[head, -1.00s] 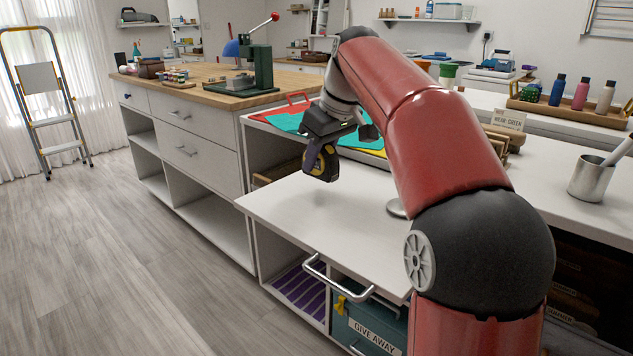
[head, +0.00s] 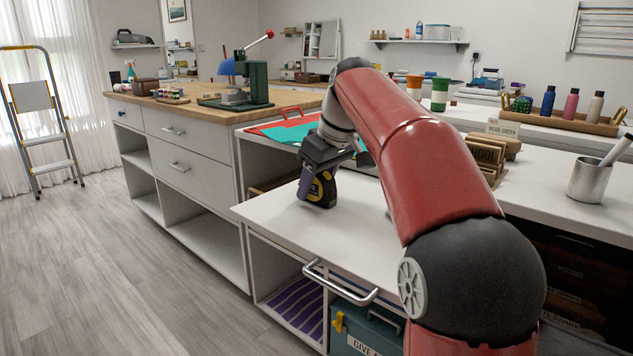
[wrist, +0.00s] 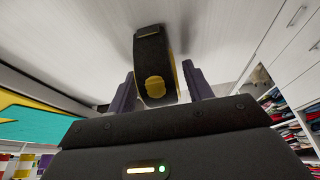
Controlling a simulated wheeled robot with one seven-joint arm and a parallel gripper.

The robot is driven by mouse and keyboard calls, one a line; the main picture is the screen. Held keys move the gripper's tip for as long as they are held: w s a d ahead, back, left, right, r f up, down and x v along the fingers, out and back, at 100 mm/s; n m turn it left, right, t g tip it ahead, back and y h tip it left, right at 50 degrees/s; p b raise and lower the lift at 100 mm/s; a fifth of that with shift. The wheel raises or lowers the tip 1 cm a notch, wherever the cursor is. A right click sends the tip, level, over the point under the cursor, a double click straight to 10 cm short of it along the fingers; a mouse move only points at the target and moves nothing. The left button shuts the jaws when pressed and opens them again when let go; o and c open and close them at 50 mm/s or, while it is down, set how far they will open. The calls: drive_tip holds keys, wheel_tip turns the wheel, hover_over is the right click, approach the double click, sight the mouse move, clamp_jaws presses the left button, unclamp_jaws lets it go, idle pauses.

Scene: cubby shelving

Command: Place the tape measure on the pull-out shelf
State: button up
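The tape measure (head: 322,188), black with yellow, stands upright on the white pull-out shelf (head: 275,212), its lower edge appearing to touch the surface. My gripper (head: 313,184) points down around it. In the wrist view the tape measure (wrist: 155,65) sits between my two fingers (wrist: 157,82). A narrow gap shows beside the right finger, so the gripper looks slightly open; contact on the left side is hard to tell. The shelf's metal handle (head: 340,283) is at its front edge. The far side of the tape measure is hidden.
Red and teal sheets (head: 283,130) lie on the counter behind the shelf. A teal box (head: 365,325) and purple striped cloth (head: 298,308) are in cubbies below. Wooden organisers (head: 488,158) and a metal cup (head: 590,179) stand right. Bare shelf lies around the tape measure.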

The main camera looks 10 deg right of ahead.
drive_tip(key=p+v, duration=0.3)
drive_tip(key=v, duration=0.9)
drive_tip(key=shift+r+p, duration=0.2)
drive_tip(key=shift+p, duration=0.2)
drive_tip(key=shift+w, duration=0.1)
